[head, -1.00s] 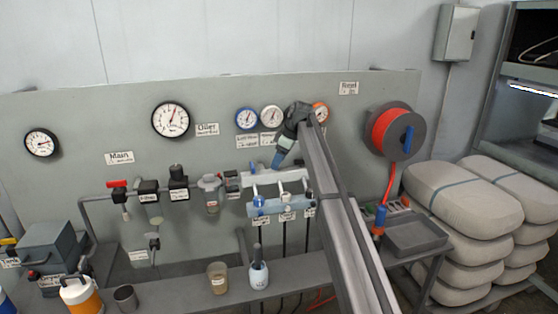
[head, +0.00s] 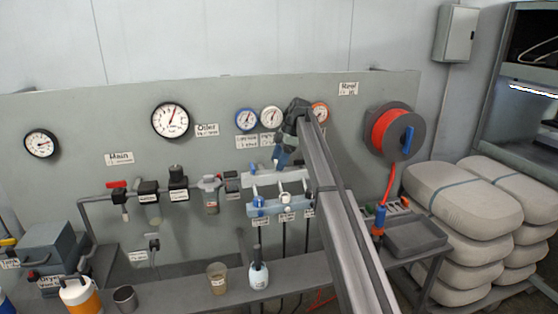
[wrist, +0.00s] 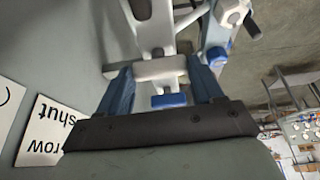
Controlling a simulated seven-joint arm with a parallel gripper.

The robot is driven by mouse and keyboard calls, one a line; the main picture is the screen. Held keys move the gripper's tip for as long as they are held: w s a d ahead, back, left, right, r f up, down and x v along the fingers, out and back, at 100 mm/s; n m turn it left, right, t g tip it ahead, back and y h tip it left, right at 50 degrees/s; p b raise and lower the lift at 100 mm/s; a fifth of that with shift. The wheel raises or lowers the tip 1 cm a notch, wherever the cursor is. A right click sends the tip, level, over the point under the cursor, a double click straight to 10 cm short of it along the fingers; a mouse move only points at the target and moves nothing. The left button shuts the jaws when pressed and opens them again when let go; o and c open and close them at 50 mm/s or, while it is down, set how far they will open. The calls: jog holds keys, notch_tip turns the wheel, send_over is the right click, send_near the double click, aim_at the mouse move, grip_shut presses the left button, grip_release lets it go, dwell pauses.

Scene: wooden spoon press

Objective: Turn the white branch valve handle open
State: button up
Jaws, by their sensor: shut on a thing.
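Below the small gauges, a pale manifold (head: 262,179) carries the branch valves. The blue valve (head: 258,202) is at left and the white branch valve (head: 286,198) is in the middle. A third valve at right is mostly hidden by my arm. My gripper (head: 279,163) is at the top of the manifold, above the white valve, pointing down. In the wrist view my gripper (wrist: 162,85) has its blue fingers on both sides of a white handle piece (wrist: 160,69), shut on it. A small blue block (wrist: 168,100) shows between the fingers. The handle's exact angle is hard to tell.
A blue-and-white fitting (wrist: 228,30) is close beside the fingers in the wrist view. A placard (wrist: 48,130) reads partly "shut". A red hose reel (head: 392,132) hangs at right. A cup (head: 218,278) and a white bottle (head: 258,274) stand on the shelf below.

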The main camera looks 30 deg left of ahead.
dwell(0.4)
jog(key=o, duration=1.1)
jog(key=shift+c, duration=0.2)
jog(key=v, duration=1.4)
jog(key=shift+f, duration=0.1)
